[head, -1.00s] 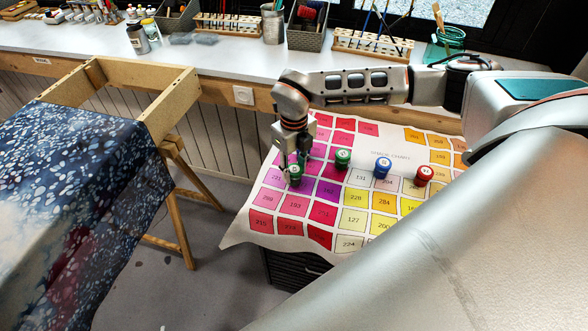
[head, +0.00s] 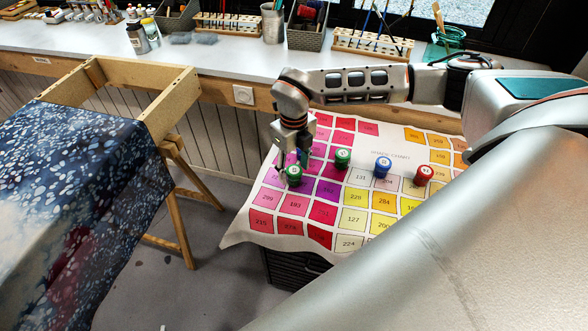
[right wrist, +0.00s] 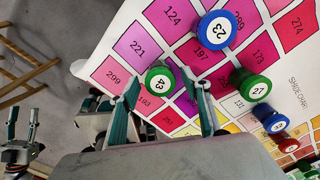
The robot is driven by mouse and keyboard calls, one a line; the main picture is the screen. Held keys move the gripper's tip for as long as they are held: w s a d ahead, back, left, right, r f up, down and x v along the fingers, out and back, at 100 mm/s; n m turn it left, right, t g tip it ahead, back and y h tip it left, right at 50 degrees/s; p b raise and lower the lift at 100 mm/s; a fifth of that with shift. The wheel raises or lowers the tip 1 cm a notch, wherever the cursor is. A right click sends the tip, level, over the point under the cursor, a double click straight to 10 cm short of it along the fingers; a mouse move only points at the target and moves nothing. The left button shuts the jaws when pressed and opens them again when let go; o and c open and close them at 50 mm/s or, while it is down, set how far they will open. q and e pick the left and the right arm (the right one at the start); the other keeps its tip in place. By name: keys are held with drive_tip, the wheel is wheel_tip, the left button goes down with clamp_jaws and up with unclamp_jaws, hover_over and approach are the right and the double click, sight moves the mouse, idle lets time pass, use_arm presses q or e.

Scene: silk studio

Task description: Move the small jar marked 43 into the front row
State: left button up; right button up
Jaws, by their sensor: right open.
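The small green jar marked 43 (head: 293,173) stands upright on the colour chart, and its marked lid (right wrist: 160,82) shows plainly in the right wrist view. My right gripper (head: 292,158) is open above and just behind it. In the right wrist view its two teal fingertips (right wrist: 165,76) lie to either side of the jar's lid, and the jar appears free. My left gripper (right wrist: 22,121) shows small at the left edge of the right wrist view, its teal fingers apart and empty.
A green jar (head: 343,157), a blue jar (head: 382,166) and a red jar (head: 423,175) stand in a line to the right. A blue jar marked 23 (right wrist: 218,28) stands close by. The chart (head: 236,237) has bare room in front.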

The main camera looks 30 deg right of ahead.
sight(294, 169)
wheel_tip(294, 169, up, 11)
drive_tip(key=shift+r, duration=0.15)
idle(0.7)
